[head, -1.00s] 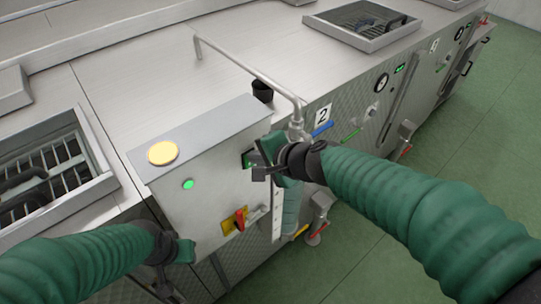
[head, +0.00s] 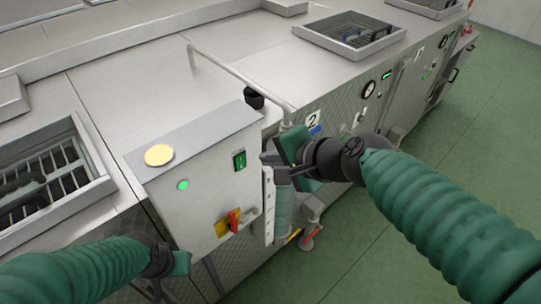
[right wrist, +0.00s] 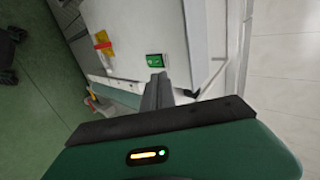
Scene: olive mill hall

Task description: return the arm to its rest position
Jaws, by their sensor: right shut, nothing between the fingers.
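My right arm (head: 440,210) comes in from the right in the head view. Its gripper (head: 270,159) is shut and empty, just right of the grey control box (head: 205,190), apart from its green rocker switch (head: 239,160). In the right wrist view the shut fingers (right wrist: 158,88) point toward the box, and the green switch (right wrist: 155,61) shows past their tips. My left arm (head: 75,270) is at the lower left, its gripper (head: 150,289) low in front of the box. Its fingers are too small and dark to tell whether they are open.
The box carries a pale yellow lamp (head: 159,155), a lit green light (head: 183,185) and a red-and-yellow rotary switch (head: 228,221). A metal pipe (head: 240,72) arches over the steel machine top (head: 140,90). Green floor (head: 370,265) lies clear at the lower right.

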